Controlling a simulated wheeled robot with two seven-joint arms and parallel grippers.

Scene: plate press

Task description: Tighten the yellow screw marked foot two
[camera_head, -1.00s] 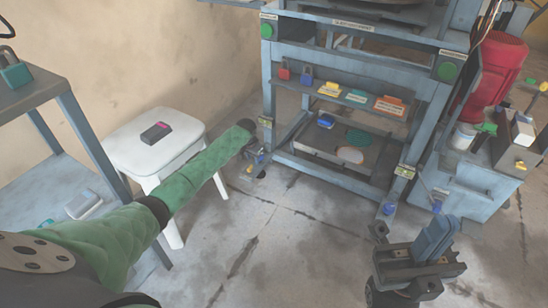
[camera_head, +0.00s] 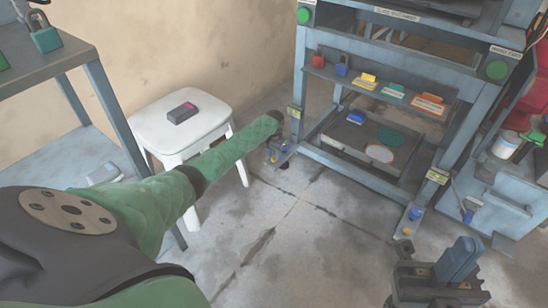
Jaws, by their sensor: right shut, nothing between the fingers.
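A small yellow screw (camera_head: 407,231) sits low on the press frame's front right foot, below a blue knob (camera_head: 415,213). A yellow tag (camera_head: 437,176) is on the leg above it; its writing is too small to read. My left arm reaches to the front left foot, where small blue and yellow parts show. My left gripper (camera_head: 277,152) is small and partly hidden there, so its jaws are unclear. My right gripper (camera_head: 459,259) is at the bottom right, shut and empty, in front of the right foot and apart from the screw.
The press frame (camera_head: 350,172) holds a shelf with padlocks and coloured blocks. A white stool (camera_head: 205,118) with a dark box (camera_head: 183,112) stands left of it, beyond my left arm. A grey cabinet (camera_head: 505,205) stands at right. The floor before the press is clear.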

